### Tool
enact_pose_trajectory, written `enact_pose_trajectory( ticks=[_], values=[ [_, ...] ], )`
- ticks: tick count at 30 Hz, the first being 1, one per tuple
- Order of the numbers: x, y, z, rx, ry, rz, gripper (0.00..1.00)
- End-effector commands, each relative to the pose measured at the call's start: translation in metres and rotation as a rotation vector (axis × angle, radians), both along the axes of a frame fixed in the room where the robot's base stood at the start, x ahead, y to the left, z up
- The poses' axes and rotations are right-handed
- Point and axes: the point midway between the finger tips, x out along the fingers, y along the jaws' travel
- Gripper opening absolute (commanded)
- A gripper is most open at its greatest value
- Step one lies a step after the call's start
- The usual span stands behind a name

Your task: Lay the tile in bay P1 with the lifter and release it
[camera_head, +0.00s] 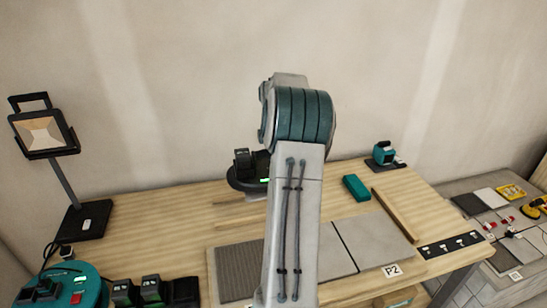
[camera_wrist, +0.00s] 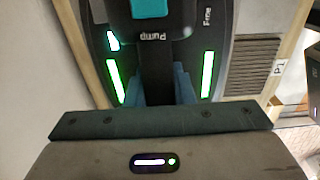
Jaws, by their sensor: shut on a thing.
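In the wrist view my gripper (camera_wrist: 165,90) is shut on the dark lifter (camera_wrist: 158,45), which carries the words Pump and Free and two lit green bars. No tile shows under the lifter, and its underside is hidden. Bay P1's ribbed grey bed (camera_wrist: 252,68) lies to the right of the lifter, beside the P1 label (camera_wrist: 279,67). In the head view a ribbed grey bed (camera_head: 238,268) lies left of my arm, which hides part of it. My arm also hides my gripper there. A dark object with a green light (camera_head: 243,172) shows partly behind the arm.
Grey slabs (camera_head: 370,240) lie right of my arm, by the P2 label (camera_head: 391,270). A teal block (camera_head: 356,187), a wooden strip (camera_head: 393,215) and a teal tool (camera_head: 384,154) are farther right. A lamp (camera_head: 45,132) and a teal device (camera_head: 60,287) stand left.

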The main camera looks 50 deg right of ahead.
Motion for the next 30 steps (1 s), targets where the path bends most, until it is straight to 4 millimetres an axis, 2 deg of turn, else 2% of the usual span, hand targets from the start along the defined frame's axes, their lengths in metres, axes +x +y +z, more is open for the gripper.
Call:
enact_pose_trajectory(
  ticks=[1,15,26,30],
  values=[
    [0.001,0.000,0.008,-0.004,-0.005,0.000,0.00],
    [0.001,0.000,0.030,-0.004,-0.005,0.000,0.00],
    [0.001,0.000,0.030,-0.004,-0.005,0.000,0.00],
    [0.007,0.007,0.028,-0.003,-0.004,-0.013,0.00]
  ],
)
